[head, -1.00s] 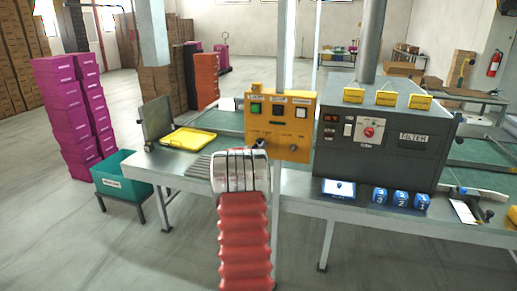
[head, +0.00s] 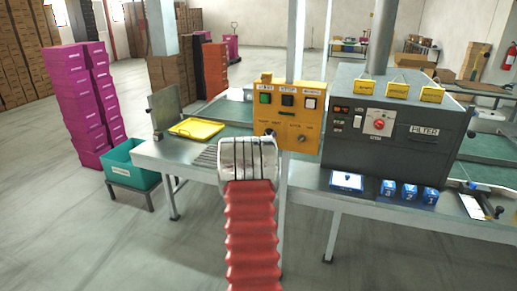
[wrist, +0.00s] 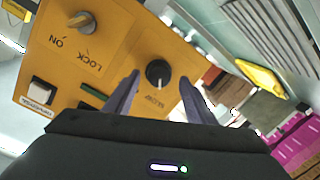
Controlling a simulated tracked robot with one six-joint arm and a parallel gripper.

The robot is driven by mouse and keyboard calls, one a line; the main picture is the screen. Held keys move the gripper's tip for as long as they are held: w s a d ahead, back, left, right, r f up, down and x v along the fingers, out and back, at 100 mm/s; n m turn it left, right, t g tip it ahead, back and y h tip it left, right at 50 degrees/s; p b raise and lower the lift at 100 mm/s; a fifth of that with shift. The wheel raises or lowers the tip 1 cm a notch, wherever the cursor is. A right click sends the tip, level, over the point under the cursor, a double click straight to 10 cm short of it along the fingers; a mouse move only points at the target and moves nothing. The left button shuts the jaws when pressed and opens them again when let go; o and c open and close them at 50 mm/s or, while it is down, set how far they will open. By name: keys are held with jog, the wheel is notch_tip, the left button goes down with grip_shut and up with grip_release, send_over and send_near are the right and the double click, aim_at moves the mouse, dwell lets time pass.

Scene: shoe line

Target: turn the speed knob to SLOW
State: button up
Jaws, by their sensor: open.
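The yellow control box (head: 313,129) stands on the bench in the head view, with coloured buttons on top and knobs below. Its face fills the upper left of the wrist view (wrist: 120,40). The black speed knob (wrist: 157,72) is on that face, with SLOW lettering below it in the picture. A small pale mark shows near its lower edge; its exact setting is hard to tell. My gripper (wrist: 159,80) is open, one dark finger on each side of the knob, with gaps visible. In the head view the fingers are hidden behind my wrist.
A grey lock knob (wrist: 81,22) marked LOCK and ON is beside the speed knob. The grey filter machine (head: 395,150) stands right of the box. A yellow tray (head: 197,129) lies on the bench at left. A teal bin (head: 132,168) stands on a low stand.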

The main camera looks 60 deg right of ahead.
jog(key=v, duration=1.2)
jog(key=shift+a, duration=0.2)
dwell(0.4)
